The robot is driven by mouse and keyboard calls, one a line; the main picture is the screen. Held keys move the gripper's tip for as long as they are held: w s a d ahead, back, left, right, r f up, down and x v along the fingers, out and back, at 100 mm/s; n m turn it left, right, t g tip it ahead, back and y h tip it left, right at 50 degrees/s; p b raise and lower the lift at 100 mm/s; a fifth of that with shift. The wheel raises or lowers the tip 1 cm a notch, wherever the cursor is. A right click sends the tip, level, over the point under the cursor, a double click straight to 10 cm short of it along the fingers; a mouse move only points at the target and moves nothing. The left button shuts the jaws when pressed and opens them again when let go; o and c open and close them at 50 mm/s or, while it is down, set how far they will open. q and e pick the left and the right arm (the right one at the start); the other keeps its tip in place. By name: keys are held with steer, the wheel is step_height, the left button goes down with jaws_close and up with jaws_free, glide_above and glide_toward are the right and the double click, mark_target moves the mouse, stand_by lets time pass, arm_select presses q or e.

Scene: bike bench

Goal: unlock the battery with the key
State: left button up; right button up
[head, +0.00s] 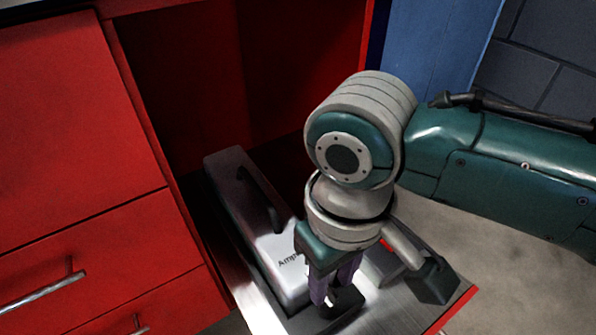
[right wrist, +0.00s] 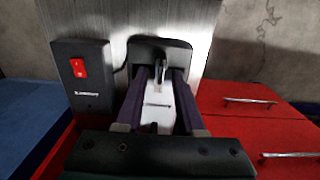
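A small upright metallic piece, perhaps the key (right wrist: 161,68), shows between the fingertips before a dark block (right wrist: 160,46). I cannot tell whether the fingers touch it. My left gripper is out of view.
A dark box with a red switch (right wrist: 90,96) stands beside the dark block on the metal plate (right wrist: 185,18). Red drawers with bar handles (head: 42,292) fill the left of the head view. Bare floor (head: 520,285) lies at lower right.

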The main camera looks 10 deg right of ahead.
steer(key=shift+f, duration=0.8)
jaws_close()
